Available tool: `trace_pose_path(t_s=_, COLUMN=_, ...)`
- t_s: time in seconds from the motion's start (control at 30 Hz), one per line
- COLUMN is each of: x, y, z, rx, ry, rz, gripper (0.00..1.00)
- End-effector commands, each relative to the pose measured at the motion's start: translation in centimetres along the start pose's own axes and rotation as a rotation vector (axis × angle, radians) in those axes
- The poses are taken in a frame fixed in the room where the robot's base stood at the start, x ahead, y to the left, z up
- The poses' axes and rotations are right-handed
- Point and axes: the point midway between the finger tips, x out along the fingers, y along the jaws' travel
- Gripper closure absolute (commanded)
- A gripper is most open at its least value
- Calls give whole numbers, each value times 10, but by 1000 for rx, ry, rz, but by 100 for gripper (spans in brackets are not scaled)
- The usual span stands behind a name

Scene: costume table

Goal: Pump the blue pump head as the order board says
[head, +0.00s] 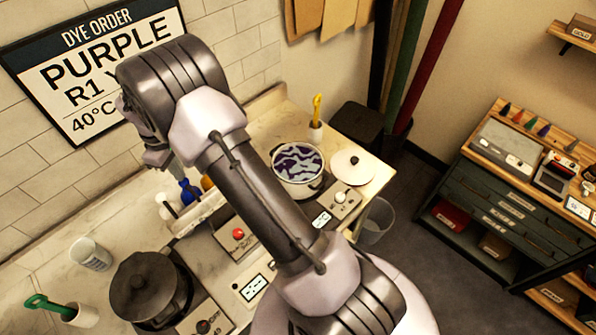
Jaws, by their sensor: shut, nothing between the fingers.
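The order board (66,88) hangs on the tiled wall at the upper left. It reads "DYE ORDER", "PURPLE", "R1", a partly covered letter and "40°C"; my arm hides its right part. The blue pump head (188,190) is on the counter by the wall, just below and right of my gripper in the picture. My gripper (158,160) is shut and empty, in front of the wall. It appears apart from the blue pump head, but the depth gap is hard to tell.
An orange top (207,184) shows beside the blue one, partly behind my arm. A dark lidded pot (145,287) and white canister (91,254) stand at the left.

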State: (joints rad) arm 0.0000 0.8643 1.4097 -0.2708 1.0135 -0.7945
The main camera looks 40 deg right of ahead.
Motion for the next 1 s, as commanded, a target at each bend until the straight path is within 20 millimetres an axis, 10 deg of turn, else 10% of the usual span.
trace_pose_path(t_s=1.0, x=27, y=0, z=1, rx=0, ry=-2, rz=-2, gripper=100)
